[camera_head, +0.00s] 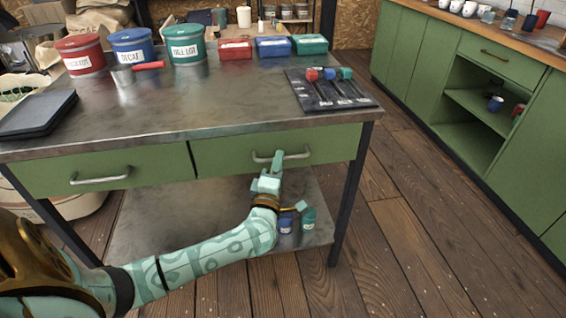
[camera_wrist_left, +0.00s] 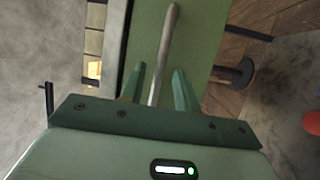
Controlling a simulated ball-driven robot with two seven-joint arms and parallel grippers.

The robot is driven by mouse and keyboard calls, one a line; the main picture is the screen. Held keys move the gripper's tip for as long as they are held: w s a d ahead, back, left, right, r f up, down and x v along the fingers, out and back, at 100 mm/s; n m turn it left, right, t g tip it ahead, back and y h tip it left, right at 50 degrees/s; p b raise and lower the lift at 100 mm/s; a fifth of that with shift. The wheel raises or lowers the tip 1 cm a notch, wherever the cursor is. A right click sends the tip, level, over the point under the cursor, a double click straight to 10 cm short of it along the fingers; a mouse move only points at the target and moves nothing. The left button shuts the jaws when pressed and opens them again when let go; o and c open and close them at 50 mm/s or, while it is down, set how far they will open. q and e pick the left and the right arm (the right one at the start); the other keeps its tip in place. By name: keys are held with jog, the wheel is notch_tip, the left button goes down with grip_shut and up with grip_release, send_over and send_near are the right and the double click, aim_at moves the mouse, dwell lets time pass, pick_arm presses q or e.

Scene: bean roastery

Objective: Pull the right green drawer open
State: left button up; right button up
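The right green drawer (camera_head: 225,155) is in the front of the metal-topped table and looks shut. Its grey bar handle (camera_head: 295,156) runs across the front. My left gripper (camera_head: 275,162) is at this handle, near its middle. In the left wrist view, the handle (camera_wrist_left: 171,25) passes between the two green fingers of my left gripper (camera_wrist_left: 160,72). The fingers are open, one on each side of the bar, with a small gap visible on both sides. The green drawer front (camera_wrist_left: 203,40) lies beyond. My right gripper is not in view.
A left green drawer (camera_head: 45,178) with its own handle sits beside it, also shut. Tins, small boxes and a dark mat (camera_head: 360,100) with scoops are on the tabletop. A lower shelf (camera_head: 150,230) holds small green and blue items. The wooden floor (camera_head: 400,250) to the right is clear.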

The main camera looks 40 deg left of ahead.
pick_arm(q)
jog(key=shift+x, duration=1.25)
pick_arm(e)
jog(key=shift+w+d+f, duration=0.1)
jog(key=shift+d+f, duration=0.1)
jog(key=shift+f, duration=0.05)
